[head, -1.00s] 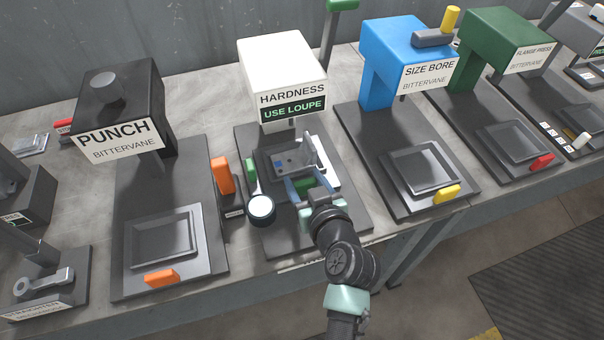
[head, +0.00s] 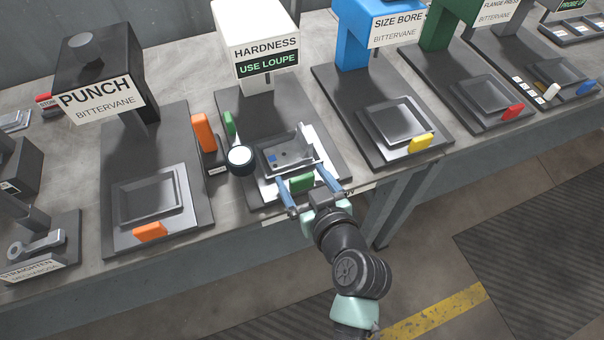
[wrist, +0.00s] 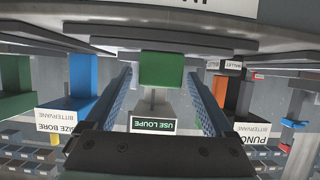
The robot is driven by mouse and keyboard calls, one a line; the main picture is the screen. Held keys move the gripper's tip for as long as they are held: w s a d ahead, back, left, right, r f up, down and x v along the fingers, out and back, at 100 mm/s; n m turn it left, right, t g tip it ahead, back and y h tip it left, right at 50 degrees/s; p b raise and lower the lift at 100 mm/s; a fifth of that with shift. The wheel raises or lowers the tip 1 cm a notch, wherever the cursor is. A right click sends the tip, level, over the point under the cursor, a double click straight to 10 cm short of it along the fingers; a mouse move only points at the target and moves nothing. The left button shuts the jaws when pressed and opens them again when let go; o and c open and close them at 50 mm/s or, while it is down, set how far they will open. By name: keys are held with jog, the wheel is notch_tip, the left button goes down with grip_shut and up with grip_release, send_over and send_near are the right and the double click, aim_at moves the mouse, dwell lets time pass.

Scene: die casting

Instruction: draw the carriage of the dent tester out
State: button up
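The dent tester is the white-headed machine (head: 255,35) labelled HARDNESS and USE LOUPE. Its carriage (head: 264,190) sits at the front end of the dark base, with a green handle (head: 301,182) facing me. A grey tray-like part with a small blue square (head: 290,155) lies on the carriage. My gripper (head: 306,184) is open, its blue fingers on either side of the handle. In the wrist view the green handle (wrist: 161,70) stands between the fingers with a gap on each side.
A round loupe (head: 240,157) stands left of the carriage, near an orange block (head: 204,133). The PUNCH machine (head: 104,92) is at left, and the blue SIZE BORE machine (head: 362,45) at right. Floor in front of the bench is clear.

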dwell(0.3)
jog(key=v, duration=1.2)
jog(key=shift+s+r, duration=0.2)
jog(key=shift+s, duration=0.15)
